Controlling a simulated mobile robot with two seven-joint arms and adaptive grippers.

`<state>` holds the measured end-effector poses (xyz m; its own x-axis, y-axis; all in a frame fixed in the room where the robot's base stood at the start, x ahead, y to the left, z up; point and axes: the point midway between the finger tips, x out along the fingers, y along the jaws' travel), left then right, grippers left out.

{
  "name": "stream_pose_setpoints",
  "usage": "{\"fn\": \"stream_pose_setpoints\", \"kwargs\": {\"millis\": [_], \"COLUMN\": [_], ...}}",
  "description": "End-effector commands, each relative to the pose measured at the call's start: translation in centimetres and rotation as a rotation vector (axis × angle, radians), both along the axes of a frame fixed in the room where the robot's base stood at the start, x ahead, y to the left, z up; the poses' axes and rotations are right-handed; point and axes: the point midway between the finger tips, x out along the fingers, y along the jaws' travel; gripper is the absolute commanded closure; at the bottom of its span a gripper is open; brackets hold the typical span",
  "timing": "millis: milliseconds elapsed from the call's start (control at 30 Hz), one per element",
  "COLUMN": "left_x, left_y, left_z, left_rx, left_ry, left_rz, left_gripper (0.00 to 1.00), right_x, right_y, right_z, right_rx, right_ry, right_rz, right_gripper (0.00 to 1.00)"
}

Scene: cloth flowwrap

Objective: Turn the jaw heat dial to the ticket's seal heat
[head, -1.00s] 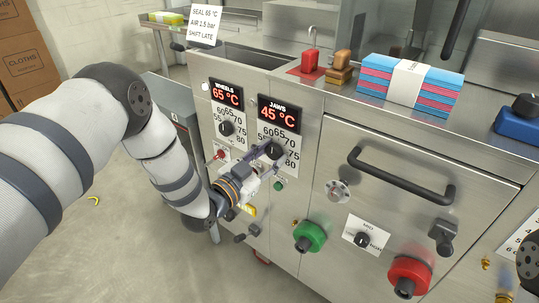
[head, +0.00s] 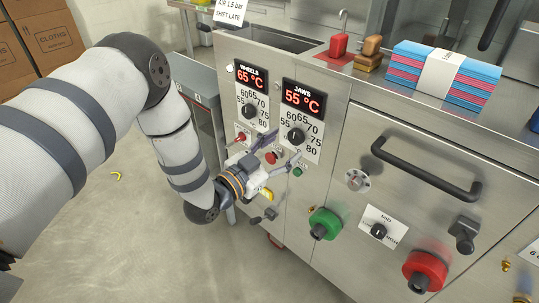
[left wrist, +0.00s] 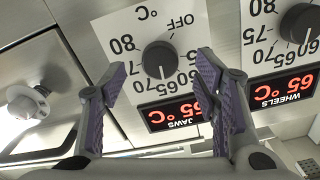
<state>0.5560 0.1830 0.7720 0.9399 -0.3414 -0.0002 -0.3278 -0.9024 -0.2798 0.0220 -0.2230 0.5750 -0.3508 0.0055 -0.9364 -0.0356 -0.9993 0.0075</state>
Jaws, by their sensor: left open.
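The jaw heat dial (head: 296,137) is a black knob on a white scale plate, under the red JAWS display (head: 303,98), which reads 55 °C. In the left wrist view the dial (left wrist: 159,60) appears upside down between my fingers. My left gripper (head: 283,152) is open and empty, its fingertips just below and in front of the dial, apparently clear of it. The ticket (head: 229,12) is cut off at the top; its AIR and SHIFT LATE lines show, its seal line does not. In the earlier head frame it read SEAL 65 °C. My right gripper is not in view.
The wheels dial (head: 249,111), with its display at 65 °C, sits left of the jaws dial. Below are a red button (head: 271,157), a green button (head: 297,172) and a large green knob (head: 324,223). A drawer handle (head: 425,170) juts out at right.

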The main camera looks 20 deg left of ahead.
Motion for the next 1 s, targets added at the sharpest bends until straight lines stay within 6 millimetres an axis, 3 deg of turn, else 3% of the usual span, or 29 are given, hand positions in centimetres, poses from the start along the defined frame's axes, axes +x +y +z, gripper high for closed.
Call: {"fn": "stream_pose_setpoints", "kwargs": {"millis": [200, 333, 833, 933, 1000], "left_x": [-5.3, -7.1, -7.6, -8.8, -11.5], "left_y": [1.9, 2.6, 2.7, 2.3, 1.8], "left_z": [-0.1, 0.0, 0.0, -2.1, -5.8], "left_rx": [0.000, 0.001, 0.000, -0.002, -0.002], "left_ry": [0.004, 0.002, 0.003, 0.118, 0.326], "left_rz": [0.001, 0.001, 0.000, 0.009, 0.032], "left_gripper": [0.44, 0.44, 0.44, 0.44, 0.44], "right_x": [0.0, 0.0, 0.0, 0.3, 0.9], "right_y": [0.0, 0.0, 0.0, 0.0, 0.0], "right_z": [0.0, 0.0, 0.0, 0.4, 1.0], "right_rx": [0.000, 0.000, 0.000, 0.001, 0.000], "right_ry": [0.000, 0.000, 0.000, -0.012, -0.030], "right_rz": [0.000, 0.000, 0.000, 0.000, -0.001], "right_gripper": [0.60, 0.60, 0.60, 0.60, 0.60]}}
